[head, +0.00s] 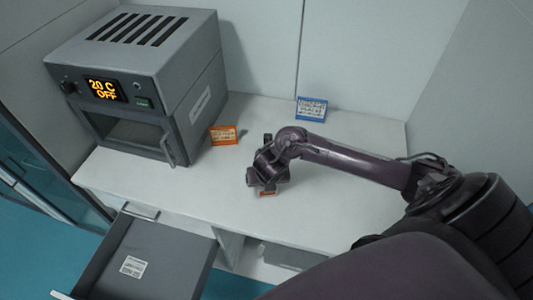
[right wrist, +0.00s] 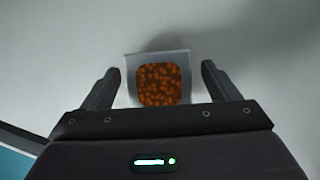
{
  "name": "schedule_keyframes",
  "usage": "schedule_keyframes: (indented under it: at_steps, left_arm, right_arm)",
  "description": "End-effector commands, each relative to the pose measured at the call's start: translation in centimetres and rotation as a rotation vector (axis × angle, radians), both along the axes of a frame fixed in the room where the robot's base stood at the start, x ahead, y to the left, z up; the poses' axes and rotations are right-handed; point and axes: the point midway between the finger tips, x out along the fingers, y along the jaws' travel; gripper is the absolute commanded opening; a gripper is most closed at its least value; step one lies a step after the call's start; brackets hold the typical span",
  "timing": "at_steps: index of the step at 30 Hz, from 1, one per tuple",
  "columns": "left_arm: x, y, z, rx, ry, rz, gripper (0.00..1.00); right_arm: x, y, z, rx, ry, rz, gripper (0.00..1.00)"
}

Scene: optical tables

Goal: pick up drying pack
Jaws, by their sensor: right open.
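The drying pack (right wrist: 163,84), a small pale-edged packet with a window of orange beads, lies on the white table between the open fingers of my right gripper (right wrist: 158,84) in the right wrist view. The fingers stand apart on either side of it, and I see no contact. In the head view my right gripper (head: 262,182) is low over the table and hides most of the pack; only a bit of orange (head: 267,193) shows below it. My left gripper is not in view.
A grey oven (head: 150,75) reading "20 C OFF" stands at the back left of the table (head: 345,210). An orange labelled card (head: 224,135) is beside it, and a blue one (head: 311,109) is at the back. A grey drawer (head: 185,265) is pulled out at the front left.

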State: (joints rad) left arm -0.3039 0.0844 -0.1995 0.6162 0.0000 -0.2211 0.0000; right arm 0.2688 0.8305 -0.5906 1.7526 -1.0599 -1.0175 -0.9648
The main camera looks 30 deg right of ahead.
Motion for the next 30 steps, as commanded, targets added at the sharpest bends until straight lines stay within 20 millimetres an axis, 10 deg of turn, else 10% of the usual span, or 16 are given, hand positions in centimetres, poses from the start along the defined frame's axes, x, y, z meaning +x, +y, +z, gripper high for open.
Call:
schedule_keyframes:
  at_steps: [7, 20, 30]
  left_arm:
    - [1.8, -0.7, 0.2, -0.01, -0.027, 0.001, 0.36]
    - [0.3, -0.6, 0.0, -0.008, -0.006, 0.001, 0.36]
    - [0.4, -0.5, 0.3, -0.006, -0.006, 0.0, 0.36]
  right_arm:
    - [0.1, 0.0, 0.0, 0.001, -0.001, -0.001, 0.79]
    - [0.1, 0.0, 0.0, 0.002, -0.002, 0.0, 0.26]
    - [0.2, 0.1, 0.8, 0.002, -0.003, 0.0, 0.26]
